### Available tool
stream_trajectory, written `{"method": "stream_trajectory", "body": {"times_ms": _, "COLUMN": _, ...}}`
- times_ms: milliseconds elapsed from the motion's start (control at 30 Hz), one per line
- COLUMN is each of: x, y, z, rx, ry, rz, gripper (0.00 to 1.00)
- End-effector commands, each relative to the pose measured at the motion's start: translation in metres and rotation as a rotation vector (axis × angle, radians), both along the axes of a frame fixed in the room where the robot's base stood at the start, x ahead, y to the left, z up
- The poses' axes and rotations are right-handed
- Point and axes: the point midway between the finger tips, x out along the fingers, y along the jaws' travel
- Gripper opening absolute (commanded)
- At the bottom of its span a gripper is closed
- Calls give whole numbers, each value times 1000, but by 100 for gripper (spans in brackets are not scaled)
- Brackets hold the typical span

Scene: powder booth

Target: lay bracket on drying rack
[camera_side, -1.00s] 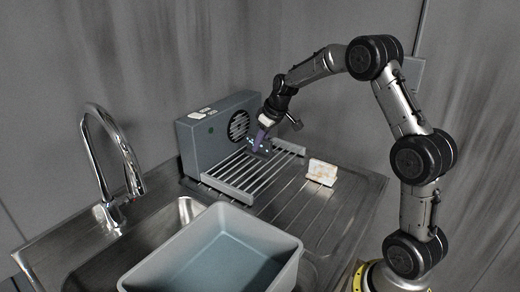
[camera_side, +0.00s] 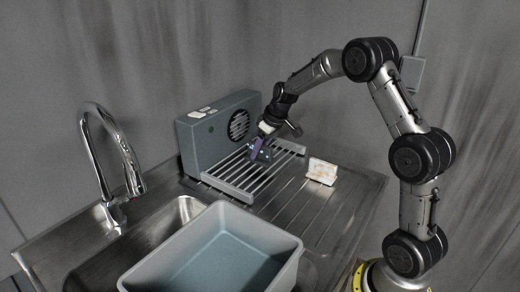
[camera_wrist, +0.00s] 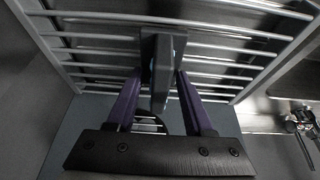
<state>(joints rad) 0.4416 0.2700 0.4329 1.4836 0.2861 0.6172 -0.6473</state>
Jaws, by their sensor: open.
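The bracket (camera_wrist: 162,65) is a dark grey angled piece with faint blue edges. In the wrist view it lies between my purple fingers, over the bars of the drying rack (camera_wrist: 225,51). My gripper (camera_side: 257,151) is open around it, with a finger on each side and narrow gaps showing. In the side view the bracket is small and partly hidden by the fingers. The rack is a frame of metal bars, and its near rail (camera_side: 226,189) shows clear. The bracket appears to be at the bars, but I cannot tell exactly how it rests.
A grey fan box (camera_side: 213,132) stands right behind the rack. A small rust-stained white plate (camera_side: 322,171) stands on the ribbed drainboard (camera_side: 340,210) to the right. A grey tub (camera_side: 284,260), a sink (camera_side: 150,232) and a curved tap (camera_side: 125,150) are nearer and left.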

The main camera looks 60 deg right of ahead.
Motion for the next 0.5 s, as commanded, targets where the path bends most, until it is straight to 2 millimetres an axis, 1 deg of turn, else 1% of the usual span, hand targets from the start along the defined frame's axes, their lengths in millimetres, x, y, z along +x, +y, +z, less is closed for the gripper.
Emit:
{"method": "stream_trajectory", "body": {"times_ms": 167, "x": -3, "y": 0, "z": 13, "rx": -1, "ry": -3, "rz": 1, "gripper": 52}}
{"method": "stream_trajectory", "body": {"times_ms": 267, "x": -10, "y": 0, "z": 29, "rx": -2, "ry": -4, "rz": -1, "gripper": 52}}
{"method": "stream_trajectory", "body": {"times_ms": 500, "x": -29, "y": -1, "z": 75, "rx": -3, "ry": -4, "rz": -1, "gripper": 52}}
